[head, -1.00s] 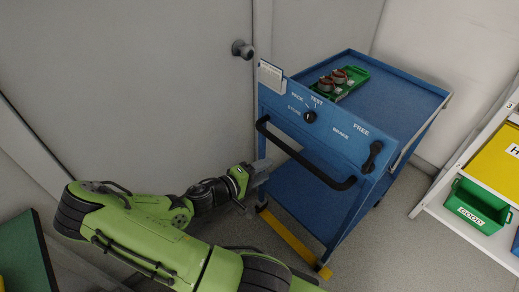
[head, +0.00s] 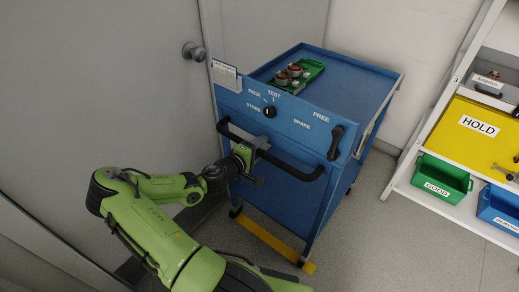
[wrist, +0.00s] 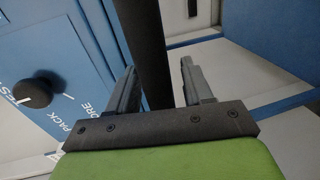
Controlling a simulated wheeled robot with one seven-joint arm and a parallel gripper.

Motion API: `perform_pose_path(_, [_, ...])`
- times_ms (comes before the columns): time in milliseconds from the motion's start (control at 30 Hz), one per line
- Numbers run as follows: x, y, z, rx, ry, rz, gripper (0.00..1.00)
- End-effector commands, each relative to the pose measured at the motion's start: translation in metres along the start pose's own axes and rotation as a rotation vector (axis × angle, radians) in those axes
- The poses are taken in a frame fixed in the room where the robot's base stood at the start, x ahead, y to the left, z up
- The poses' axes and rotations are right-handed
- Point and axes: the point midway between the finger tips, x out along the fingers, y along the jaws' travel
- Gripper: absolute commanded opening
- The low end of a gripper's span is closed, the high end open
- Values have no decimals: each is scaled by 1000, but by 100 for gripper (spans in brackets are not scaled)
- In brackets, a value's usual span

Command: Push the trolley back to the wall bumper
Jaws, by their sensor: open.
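The blue trolley (head: 345,78) stands in the middle of the head view, close to the wall behind it. Its front panel has a dark dial (head: 269,112) and a black lever (head: 335,143) standing roughly upright below the word FREE. A black handle bar (head: 298,170) runs across the front. My gripper (head: 258,152) is at the left part of this bar. In the wrist view the open fingers (wrist: 158,88) stand on either side of the bar (wrist: 152,50), with gaps visible. I cannot make out a wall bumper.
A grey door with a knob (head: 194,51) is at the left. A white shelf with a yellow HOLD panel (head: 480,128) and a green GOOD bin (head: 443,178) is at the right. Floor at lower right is clear.

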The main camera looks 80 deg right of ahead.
Motion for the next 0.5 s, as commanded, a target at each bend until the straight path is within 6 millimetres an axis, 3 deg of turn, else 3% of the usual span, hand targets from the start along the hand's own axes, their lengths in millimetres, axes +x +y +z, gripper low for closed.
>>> perform_pose_path(200, [0, 0, 0, 0, 0, 0, 47])
perform_pose_path(500, [0, 0, 0, 1, -1, -1, 2])
